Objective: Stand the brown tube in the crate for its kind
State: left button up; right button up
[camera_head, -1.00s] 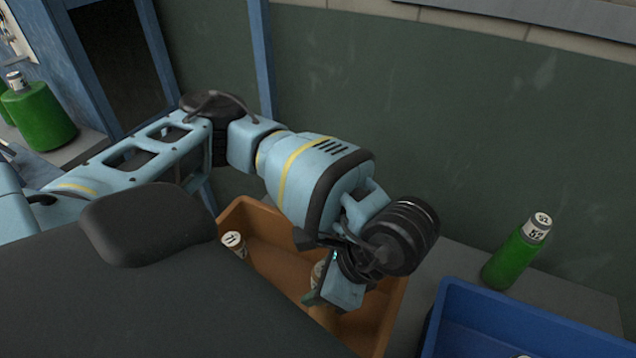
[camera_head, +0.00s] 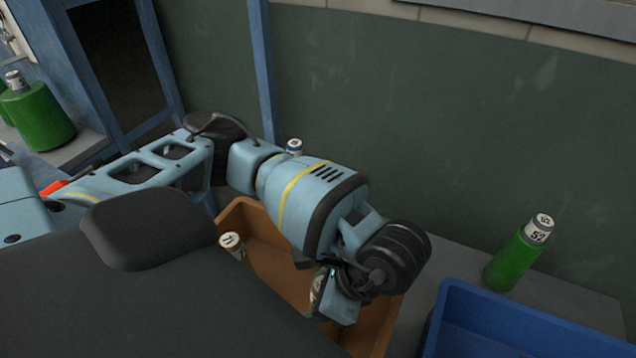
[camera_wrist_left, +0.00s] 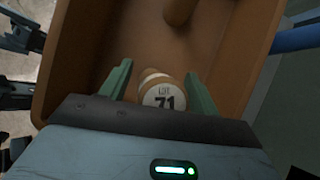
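The brown crate (camera_head: 378,335) stands below my left arm in the head view, and its inside wall (camera_wrist_left: 90,45) fills much of the left wrist view. A brown tube with a white cap marked 71 (camera_wrist_left: 162,97) is between the fingers of my left gripper (camera_wrist_left: 160,78), inside the crate. The fingers look spread, with a narrow gap beside the cap. In the head view this tube (camera_head: 316,286) is partly hidden by my left gripper (camera_head: 322,308). Its lower end is hidden. Another brown tube (camera_head: 231,245) is at the crate's left side. My right gripper is out of view.
A blue crate (camera_head: 500,315) stands to the right of the brown crate. A green tube marked 52 (camera_head: 513,258) stands behind it by the wall. A white and blue cap (camera_head: 294,146) shows behind my arm. A green container (camera_head: 38,115) is at far left.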

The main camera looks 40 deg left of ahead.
pick_arm(q)
jog(key=shift+r, duration=0.3)
jog(key=v, duration=1.1)
jog(key=shift+d+r, duration=0.25)
jog(key=shift+r, duration=0.05)
jog(key=shift+w, duration=0.1)
